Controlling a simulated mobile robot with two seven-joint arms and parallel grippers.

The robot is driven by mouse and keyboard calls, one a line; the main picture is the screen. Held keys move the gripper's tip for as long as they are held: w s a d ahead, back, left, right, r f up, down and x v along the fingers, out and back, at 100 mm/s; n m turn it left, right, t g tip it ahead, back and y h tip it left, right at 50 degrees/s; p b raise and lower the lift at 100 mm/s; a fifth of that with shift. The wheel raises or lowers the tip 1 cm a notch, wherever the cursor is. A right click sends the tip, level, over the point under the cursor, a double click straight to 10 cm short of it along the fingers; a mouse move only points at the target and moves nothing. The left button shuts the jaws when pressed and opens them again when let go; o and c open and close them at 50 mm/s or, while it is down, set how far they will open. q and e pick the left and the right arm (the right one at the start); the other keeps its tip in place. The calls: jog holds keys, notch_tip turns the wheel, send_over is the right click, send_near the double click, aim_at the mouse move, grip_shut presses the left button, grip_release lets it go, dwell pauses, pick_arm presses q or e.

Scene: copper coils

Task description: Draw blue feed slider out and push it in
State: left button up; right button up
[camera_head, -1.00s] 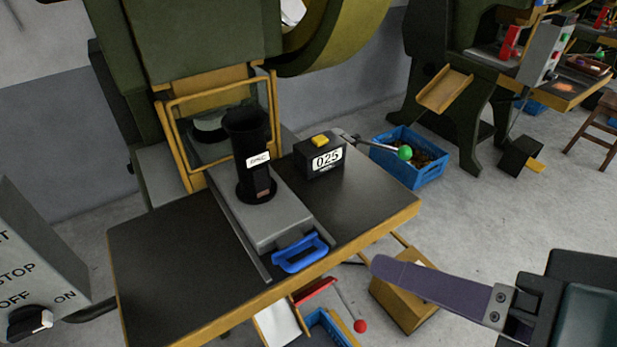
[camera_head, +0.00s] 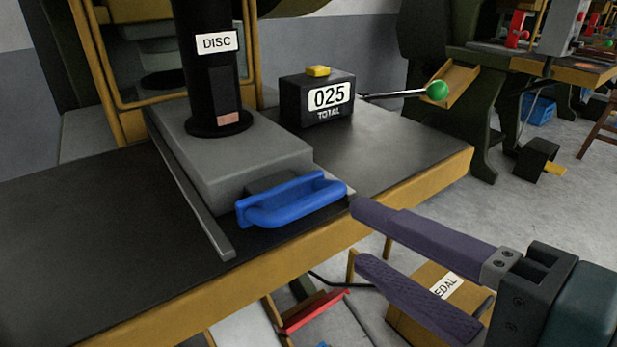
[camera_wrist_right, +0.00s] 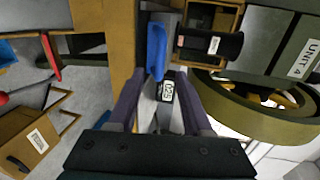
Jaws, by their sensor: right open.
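The feed slider is a grey block (camera_head: 225,165) on the dark press table, with a blue handle (camera_head: 292,202) at its front end near the table's edge. A black tube labelled DISC (camera_head: 212,90) stands upright on the block. My right gripper (camera_head: 385,235) is open and empty, its two purple fingers pointing left, just right of the blue handle and apart from it. In the right wrist view the blue handle (camera_wrist_right: 156,50) lies ahead of the fingertips (camera_wrist_right: 152,85), roughly between them. My left gripper is out of view.
A black counter reading 025 (camera_head: 318,98) with a yellow button sits behind the slider, beside a green-knobbed lever (camera_head: 437,90). A box labelled PEDAL (camera_head: 430,300) and a red part (camera_head: 312,313) are below the yellow table edge (camera_head: 250,280). The table's left side is clear.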

aim_at(313, 208)
jog(key=b+x, duration=0.2)
jog(key=x, duration=0.6)
jog(key=shift+w+a+b, duration=0.15)
jog(key=shift+w+b, duration=0.05)
jog(key=shift+b, duration=0.1)
jog(key=shift+w+a+f, duration=0.1)
jog(key=shift+w+a, duration=0.2)
jog(key=shift+w, duration=0.05)
jog(key=c, duration=0.8)
jog(key=shift+s+d, duration=0.1)
